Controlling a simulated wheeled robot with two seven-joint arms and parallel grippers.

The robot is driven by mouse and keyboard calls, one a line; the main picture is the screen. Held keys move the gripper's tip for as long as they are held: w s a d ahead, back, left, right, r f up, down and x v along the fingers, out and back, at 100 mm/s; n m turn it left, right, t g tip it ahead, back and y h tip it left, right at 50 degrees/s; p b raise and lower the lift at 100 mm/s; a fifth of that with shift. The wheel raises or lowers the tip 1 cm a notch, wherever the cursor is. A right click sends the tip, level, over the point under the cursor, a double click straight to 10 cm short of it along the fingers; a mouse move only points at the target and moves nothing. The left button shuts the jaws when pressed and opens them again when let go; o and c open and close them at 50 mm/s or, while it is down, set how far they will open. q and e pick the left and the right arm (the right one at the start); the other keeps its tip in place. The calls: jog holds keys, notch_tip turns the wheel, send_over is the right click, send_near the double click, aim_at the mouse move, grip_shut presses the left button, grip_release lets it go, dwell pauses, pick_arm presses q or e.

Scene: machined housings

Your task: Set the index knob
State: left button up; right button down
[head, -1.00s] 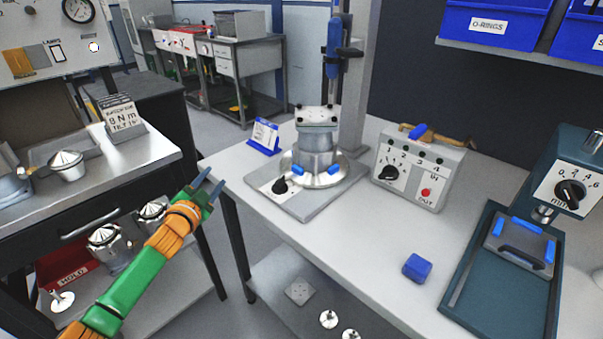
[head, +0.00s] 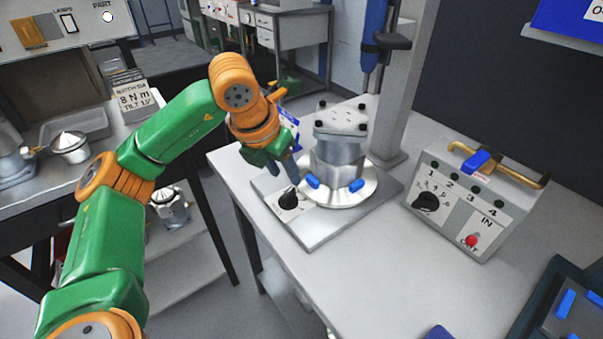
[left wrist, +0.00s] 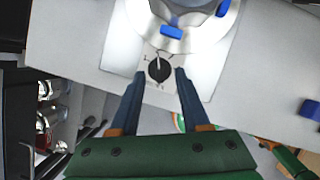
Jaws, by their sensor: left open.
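The index knob (head: 289,199) is black with a white pointer line. It stands on a white dial plate at the front corner of a grey base plate (head: 325,232). In the left wrist view the knob (left wrist: 159,69) lies between the fingertips, its pointer towards the metal fixture. My left gripper (head: 284,172) is open and points down just above the knob. Its dark fingers (left wrist: 160,76) show one on each side, with gaps. Whether they reach down to the knob's height I cannot tell. My right gripper is not in view.
A round metal fixture (head: 338,160) with blue clamps (head: 313,181) stands right behind the knob. A grey control box (head: 470,205) with its own black knob is to the right. A grey column (head: 408,80) rises behind.

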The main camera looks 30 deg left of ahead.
aim_at(289, 191)
pick_arm(q)
jog(key=x, duration=0.3)
jog(key=s+x, duration=0.1)
jog(key=x, duration=0.1)
jog(key=shift+w+a+f, duration=0.15)
jog(key=shift+f, duration=0.35)
jog(key=shift+w+f, duration=0.15)
jog(key=shift+f, duration=0.05)
jog(key=shift+r, duration=0.1)
grip_shut()
